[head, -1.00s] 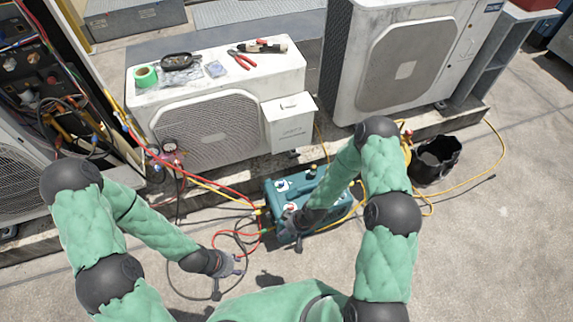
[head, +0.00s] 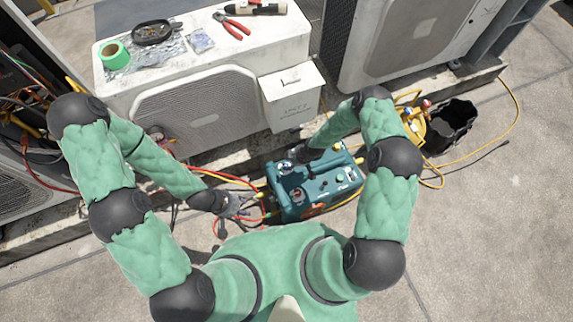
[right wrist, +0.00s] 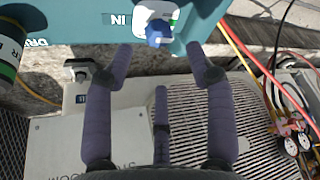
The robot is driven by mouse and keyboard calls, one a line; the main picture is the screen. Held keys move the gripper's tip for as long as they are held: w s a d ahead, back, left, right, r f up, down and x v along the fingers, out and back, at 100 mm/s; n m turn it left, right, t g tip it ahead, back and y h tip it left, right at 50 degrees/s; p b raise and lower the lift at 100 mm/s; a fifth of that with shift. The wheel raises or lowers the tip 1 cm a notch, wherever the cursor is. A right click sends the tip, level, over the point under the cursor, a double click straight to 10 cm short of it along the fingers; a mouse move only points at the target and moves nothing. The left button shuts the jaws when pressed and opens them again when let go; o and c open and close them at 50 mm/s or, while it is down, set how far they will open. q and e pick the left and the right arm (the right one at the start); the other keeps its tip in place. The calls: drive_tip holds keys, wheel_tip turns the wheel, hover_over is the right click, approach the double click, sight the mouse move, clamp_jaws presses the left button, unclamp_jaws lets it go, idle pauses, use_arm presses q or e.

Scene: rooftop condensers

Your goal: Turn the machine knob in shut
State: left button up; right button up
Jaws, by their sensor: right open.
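The teal machine (head: 318,190) sits on the ground in front of the condensers, with light panels and knobs on its top. In the right wrist view, a blue knob (right wrist: 158,33) stands on a white panel beside the upside-down label "IN". My right gripper (right wrist: 160,60) is open and empty, its fingers pointing toward that knob, which lies just past the fingertips and between their lines. In the head view, my right gripper (head: 292,166) is over the machine's far left part, partly hiding it. My left gripper (head: 238,208) looks open and empty, left of the machine near the hoses.
Red and yellow hoses (head: 222,178) run to the machine's left side. A condenser (head: 205,105) with tools and green tape on top stands behind. Bare concrete lies at front right.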

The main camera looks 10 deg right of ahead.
sight(286, 166)
drive_tip(key=b+x, duration=0.2)
drive_tip(key=x, duration=0.4)
drive_tip(key=shift+w+a+f+b, duration=0.1)
drive_tip(key=shift+a+f+b, duration=0.05)
drive_tip(key=shift+f+b, duration=0.15)
drive_tip(key=c, duration=1.1)
